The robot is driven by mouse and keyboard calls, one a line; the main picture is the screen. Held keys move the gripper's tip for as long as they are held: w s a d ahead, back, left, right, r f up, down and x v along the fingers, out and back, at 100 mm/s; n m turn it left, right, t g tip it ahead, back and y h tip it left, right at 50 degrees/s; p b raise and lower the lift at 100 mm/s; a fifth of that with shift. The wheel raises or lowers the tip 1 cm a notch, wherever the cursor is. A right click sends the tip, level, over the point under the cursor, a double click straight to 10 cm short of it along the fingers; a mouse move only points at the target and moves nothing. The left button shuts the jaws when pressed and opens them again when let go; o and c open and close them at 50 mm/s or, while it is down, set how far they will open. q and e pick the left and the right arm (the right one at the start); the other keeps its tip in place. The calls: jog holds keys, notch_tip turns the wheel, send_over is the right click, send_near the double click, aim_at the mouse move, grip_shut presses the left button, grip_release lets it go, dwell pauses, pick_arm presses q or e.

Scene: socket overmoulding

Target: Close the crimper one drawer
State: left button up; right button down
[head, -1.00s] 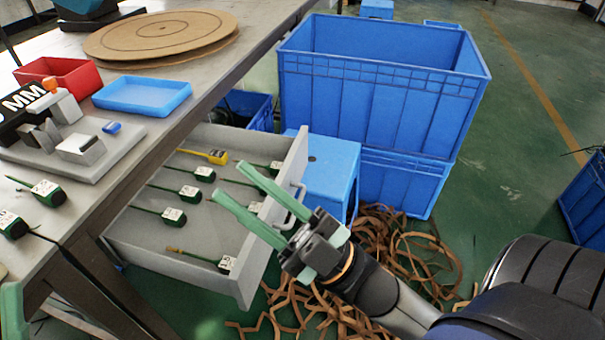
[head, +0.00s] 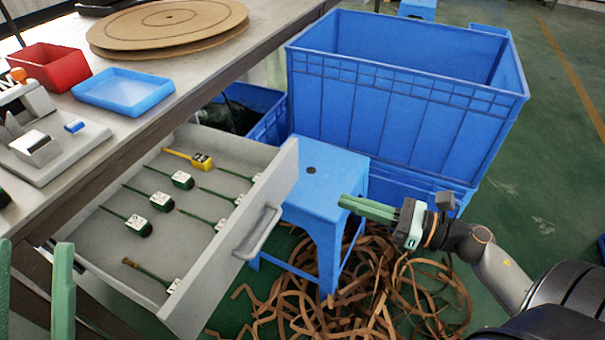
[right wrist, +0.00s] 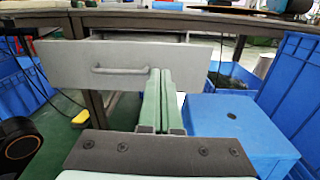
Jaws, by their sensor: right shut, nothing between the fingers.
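The grey drawer (head: 219,262) stands pulled out from under the workbench, with a bar handle (head: 259,233) on its front. Several green tools with white labels and one yellow tool lie inside. My right gripper (head: 345,203) is shut and empty, to the right of the drawer front and apart from it. In the right wrist view the drawer front (right wrist: 125,52) faces me, and the shut green fingers (right wrist: 161,82) point at it just right of the handle (right wrist: 121,70). My left gripper (head: 34,290) shows at the lower left, its two green fingers apart with nothing between them.
A blue stool (head: 318,190) stands right beside the drawer, below my right gripper. Large stacked blue crates (head: 400,110) stand behind it. Brown strips (head: 350,290) litter the floor. The workbench (head: 200,85) carries a blue tray (head: 122,91), a red bin and round discs.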

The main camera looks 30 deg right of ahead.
send_near(274, 176)
jog(key=x, duration=0.5)
jog(key=shift+w+a+r, duration=0.1)
jog(key=shift+a, duration=0.1)
jog(key=shift+w+a, duration=0.45)
jog(key=shift+w, duration=0.1)
